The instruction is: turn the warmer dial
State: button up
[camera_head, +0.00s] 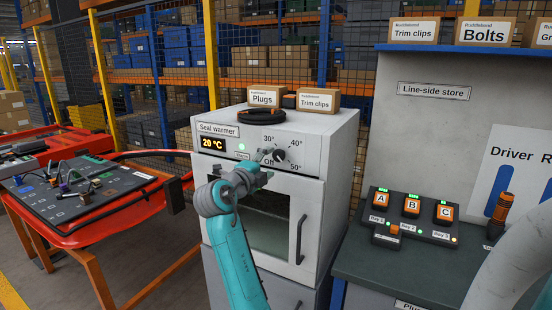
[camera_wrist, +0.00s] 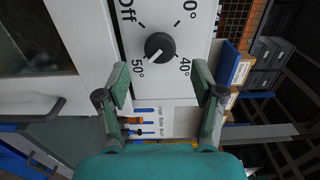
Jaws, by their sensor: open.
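The seal warmer (camera_head: 318,135) is a pale cabinet with a glass door and a display (camera_head: 211,142) reading 20 °C. Its black round dial (camera_head: 279,156) is on the front panel, ringed by Off, 30°, 40° and 50°. In the wrist view the dial (camera_wrist: 159,46) sits ahead of my gripper (camera_wrist: 160,80), roughly centred between the open fingers and beyond their tips. A pale mark shows on the dial toward the 50° side, but its exact setting is hard to read. In the head view my gripper (camera_head: 264,166) is just left of the dial, empty.
The warmer's door handle (camera_head: 301,239) sticks out below the dial. Boxes and a coiled black cable (camera_head: 262,133) lie on top. A red-edged bench (camera_head: 85,236) stands left. A counter with a charger (camera_head: 413,219) holding orange items is at right.

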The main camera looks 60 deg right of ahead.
aim_at(278, 157)
jog(key=shift+w+d, duration=0.2)
jog(key=shift+d, duration=2.65)
jog(key=c, duration=1.1)
